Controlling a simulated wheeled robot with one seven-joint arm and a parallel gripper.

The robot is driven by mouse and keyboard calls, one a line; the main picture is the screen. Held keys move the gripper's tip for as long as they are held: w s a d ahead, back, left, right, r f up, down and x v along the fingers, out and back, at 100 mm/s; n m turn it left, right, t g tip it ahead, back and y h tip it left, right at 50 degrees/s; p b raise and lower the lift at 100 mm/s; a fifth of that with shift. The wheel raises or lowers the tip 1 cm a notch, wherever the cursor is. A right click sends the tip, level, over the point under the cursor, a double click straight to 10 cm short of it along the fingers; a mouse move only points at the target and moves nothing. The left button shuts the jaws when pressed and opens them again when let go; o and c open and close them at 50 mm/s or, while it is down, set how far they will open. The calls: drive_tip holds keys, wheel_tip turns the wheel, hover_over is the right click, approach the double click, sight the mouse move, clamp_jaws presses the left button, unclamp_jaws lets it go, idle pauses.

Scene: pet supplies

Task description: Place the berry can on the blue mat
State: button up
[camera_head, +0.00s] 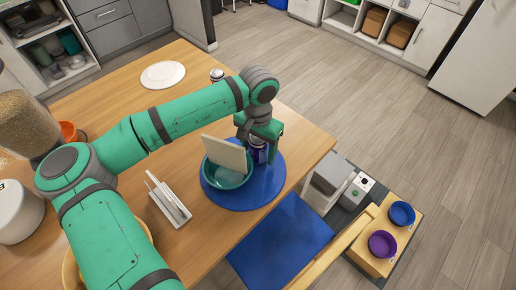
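A dark purple-blue can with a pale band (259,153), which looks like the berry can, is upright under my gripper (259,143), over the far part of the round blue mat (247,200). My gripper points down with its fingers around the can's upper part. I cannot tell whether they press on it, or whether the can's base touches the mat, because the bowl and fingers hide part of it. A teal bowl (226,181) stands on the mat just left of the can, with a beige slab (226,154) leaning up from it.
Another can (217,76) and a white plate (163,75) are at the back of the wooden table (120,105). A white holder (170,205) stands left of the mat. A blue cushion-like square (280,245) is beyond the table's edge, near a stand with two bowls (382,244).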

drive_tip(key=shift+a+r, duration=0.15)
drive_tip(key=shift+w+r, duration=0.1)
drive_tip(key=shift+r, duration=0.2)
wheel_tip(320, 180, up, 11)
drive_tip(key=shift+r, duration=0.2)
idle(0.5)
